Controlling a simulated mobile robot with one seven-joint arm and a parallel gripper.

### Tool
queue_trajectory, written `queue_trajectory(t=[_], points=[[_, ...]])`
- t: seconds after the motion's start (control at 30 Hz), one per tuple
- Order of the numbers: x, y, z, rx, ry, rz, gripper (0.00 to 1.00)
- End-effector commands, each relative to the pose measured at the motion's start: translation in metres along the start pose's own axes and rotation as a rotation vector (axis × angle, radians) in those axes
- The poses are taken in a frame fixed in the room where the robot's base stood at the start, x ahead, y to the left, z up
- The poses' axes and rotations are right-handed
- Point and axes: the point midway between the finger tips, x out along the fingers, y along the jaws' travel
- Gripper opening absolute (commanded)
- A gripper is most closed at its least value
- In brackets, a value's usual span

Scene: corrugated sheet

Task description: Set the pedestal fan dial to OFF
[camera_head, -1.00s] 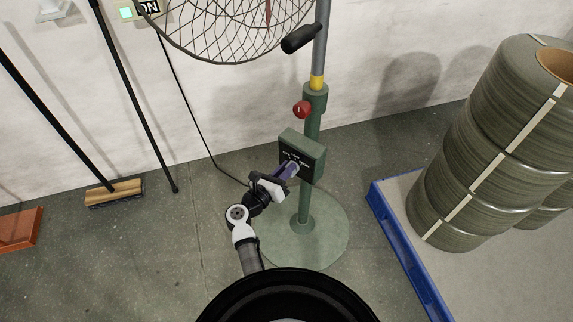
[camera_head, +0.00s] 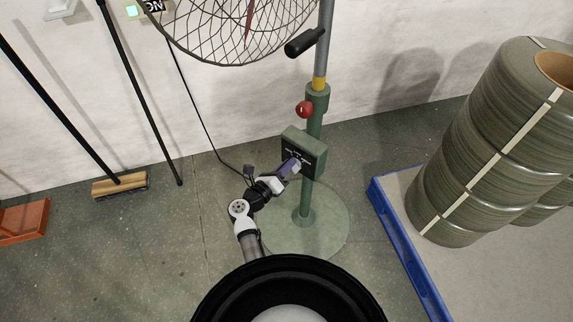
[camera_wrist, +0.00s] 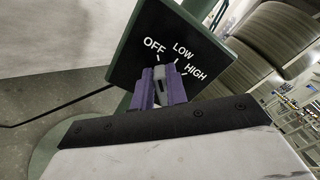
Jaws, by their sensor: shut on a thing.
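The pedestal fan (camera_head: 312,145) stands on a round green base, with its control box (camera_head: 304,153) on the pole. In the wrist view the box's dark panel (camera_wrist: 130,62) carries the labels OFF, LOW and HIGH, each with a white tick. The grey dial (camera_wrist: 161,80) sits below these labels, between the purple fingers. My gripper (camera_wrist: 160,90) is shut on the dial, one finger at each side. The dial's upper end lies near the OFF tick, but its exact pointing is hard to tell. My gripper also shows at the box in the head view (camera_head: 293,166).
A blue pallet (camera_head: 409,250) with strapped coils (camera_head: 480,135) stands to the right. A broom (camera_head: 120,187) and another pole lean on the wall at left. A cord (camera_head: 200,120) hangs down behind the fan. The floor left of the base is clear.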

Motion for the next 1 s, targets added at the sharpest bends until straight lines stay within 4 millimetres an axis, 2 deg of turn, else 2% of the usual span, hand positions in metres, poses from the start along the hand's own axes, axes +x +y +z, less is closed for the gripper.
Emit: queue_trajectory(t=[0.2,0.23,0.37,0.73,0.87,1.0], points=[[0.002,-0.001,0.001,0.000,-0.002,-0.002,0.00],[0.002,-0.001,0.001,0.000,-0.002,-0.002,0.18],[0.001,-0.001,0.001,0.000,-0.001,-0.001,0.35],[-0.005,0.000,0.000,0.000,-0.001,0.000,0.36],[-0.023,0.002,-0.001,0.000,-0.003,0.002,0.36],[-0.054,0.002,-0.002,-0.001,-0.002,0.002,0.36]])
